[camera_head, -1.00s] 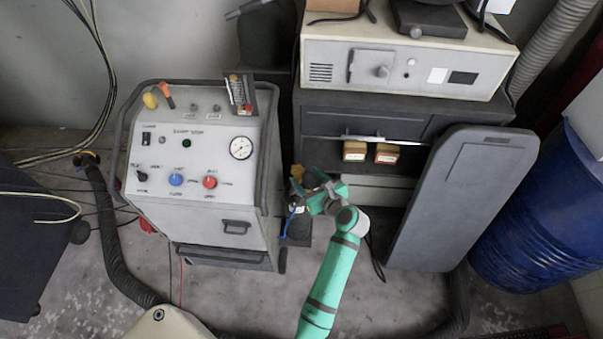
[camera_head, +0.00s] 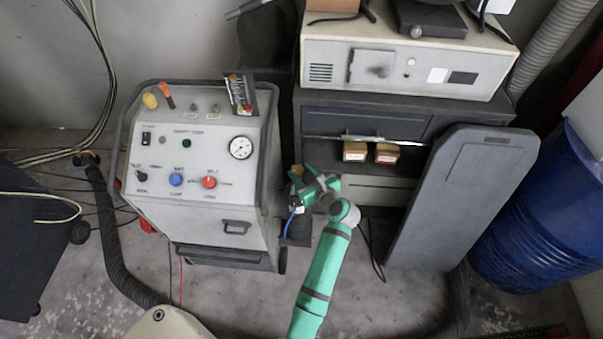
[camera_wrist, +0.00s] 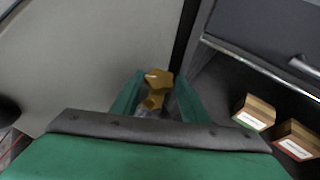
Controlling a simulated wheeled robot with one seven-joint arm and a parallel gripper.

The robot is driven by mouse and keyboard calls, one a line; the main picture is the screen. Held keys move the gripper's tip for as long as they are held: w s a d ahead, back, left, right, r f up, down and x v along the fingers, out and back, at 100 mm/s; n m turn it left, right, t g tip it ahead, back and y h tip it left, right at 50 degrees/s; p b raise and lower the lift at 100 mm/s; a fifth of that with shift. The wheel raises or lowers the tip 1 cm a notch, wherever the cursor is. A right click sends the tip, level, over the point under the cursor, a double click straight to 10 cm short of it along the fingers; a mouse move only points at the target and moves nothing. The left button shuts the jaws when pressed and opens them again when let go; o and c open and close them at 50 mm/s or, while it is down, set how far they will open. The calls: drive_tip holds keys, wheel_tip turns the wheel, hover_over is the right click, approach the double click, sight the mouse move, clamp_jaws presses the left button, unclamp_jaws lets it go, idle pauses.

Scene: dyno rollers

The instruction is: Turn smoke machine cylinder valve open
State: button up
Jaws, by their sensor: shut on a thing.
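The smoke machine (camera_head: 235,190) is a grey wheeled cabinet with a sloped control panel, left of centre in the head view. The cylinder valve (camera_wrist: 158,80) is a brass-yellow star-shaped knob, seen in the wrist view between my gripper's green fingers. In the head view only a small part of the valve (camera_head: 297,170) shows beside the machine's right side. My gripper (camera_wrist: 157,95) is shut on the valve; it also shows in the head view (camera_head: 308,184), just right of the machine. The cylinder below is mostly hidden by my gripper; a blue hose (camera_head: 289,222) hangs there.
A dark cabinet (camera_head: 318,120) with two small boxes (camera_head: 355,151) on its open shelf stands behind my gripper. A grey panel (camera_head: 460,200) leans to the right, beside a blue barrel (camera_head: 540,220). A black hose (camera_head: 115,250) lies on the floor at left.

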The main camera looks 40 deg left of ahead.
drive_tip(key=shift+g, duration=0.3)
drive_tip(key=shift+w+d+n+g+y, duration=0.1)
drive_tip(key=shift+w+n+g+y, duration=0.15)
drive_tip(key=shift+n+g, duration=0.3)
drive_tip(key=shift+w+d+n+g+y, duration=0.15)
drive_tip(key=shift+n+g+y, duration=0.1)
drive_tip(key=shift+n+g, duration=0.3)
drive_tip(key=n+g, duration=0.2)
drive_tip(key=w+n+g, duration=0.1)
drive_tip(key=n+g, duration=0.1)
drive_tip(key=shift+a+r+g, duration=0.1)
drive_tip(key=shift+g, duration=0.2)
drive_tip(key=shift+w+a+n+g+h, duration=0.1)
drive_tip(key=shift+n+g+h, duration=0.1)
drive_tip(key=shift+n+g, duration=0.5)
drive_tip(key=shift+w+n+g+h, duration=0.15)
drive_tip(key=shift+n+g+h, duration=0.05)
drive_tip(key=shift+n+g, duration=0.5)
drive_tip(key=shift+w+a+n+g+h, duration=0.1)
drive_tip(key=shift+n+g+h, duration=0.1)
drive_tip(key=shift+n+g, duration=0.5)
drive_tip(key=shift+n+g+h, duration=0.5)
drive_tip(key=shift+g, duration=0.1)
drive_tip(key=shift+a, duration=0.1)
drive_tip(key=o, duration=1.1)
drive_tip(key=shift+c, duration=0.2)
